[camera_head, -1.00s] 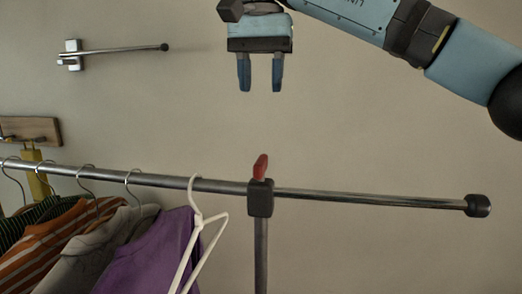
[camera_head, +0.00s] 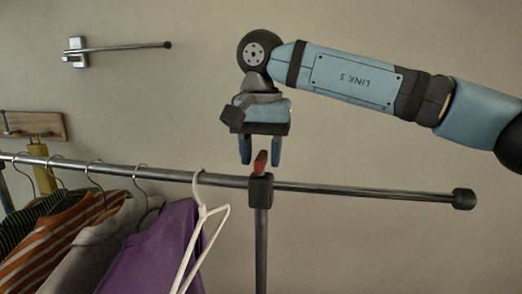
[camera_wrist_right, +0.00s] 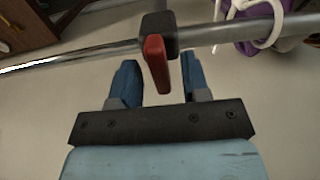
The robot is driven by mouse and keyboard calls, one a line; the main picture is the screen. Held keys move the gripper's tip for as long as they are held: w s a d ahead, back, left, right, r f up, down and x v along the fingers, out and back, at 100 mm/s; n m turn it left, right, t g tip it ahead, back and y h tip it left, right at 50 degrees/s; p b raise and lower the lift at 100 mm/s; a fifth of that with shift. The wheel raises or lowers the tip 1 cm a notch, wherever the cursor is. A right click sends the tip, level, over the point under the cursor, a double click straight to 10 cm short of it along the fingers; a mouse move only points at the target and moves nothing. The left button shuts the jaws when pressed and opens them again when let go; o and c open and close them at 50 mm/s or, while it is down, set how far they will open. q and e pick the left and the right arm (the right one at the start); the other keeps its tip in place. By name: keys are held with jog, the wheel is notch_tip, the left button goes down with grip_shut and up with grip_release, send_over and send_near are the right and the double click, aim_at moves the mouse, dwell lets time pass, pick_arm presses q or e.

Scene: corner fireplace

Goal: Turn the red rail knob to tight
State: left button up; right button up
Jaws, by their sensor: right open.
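The red rail knob (camera_head: 260,163) stands up from the dark clamp (camera_head: 261,190) where the rail meets its upright post. My right gripper (camera_head: 260,162) is just above the clamp, pointing down and open. In the head view its two blue fingers show on either side of the knob's upper part. In the right wrist view the red knob (camera_wrist_right: 156,62) appears as a flat lever in the gap between the open fingers (camera_wrist_right: 157,78), apart from both. My left gripper is in neither view.
The metal rail (camera_head: 370,192) runs across to a black end cap (camera_head: 464,199). A white hanger (camera_head: 203,215) and several hung clothes, including a purple shirt (camera_head: 155,255), are left of the post. A wall rod (camera_head: 125,47) is at upper left. Right of the post is free.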

grip_shut()
jog(key=shift+m, duration=0.4)
jog(key=m+b, duration=0.1)
jog(key=m, duration=0.2)
jog(key=shift+f+m+b, duration=0.1)
jog(key=shift+m+b, duration=0.2)
jog(key=shift+b, duration=0.1)
jog(key=m+b, duration=0.1)
jog(key=m, duration=0.2)
jog(key=shift+m, duration=0.3)
jog(key=m+b, duration=0.1)
jog(key=m, duration=0.4)
jog(key=m+b, duration=0.1)
jog(key=m, duration=0.2)
jog(key=shift+m, duration=1)
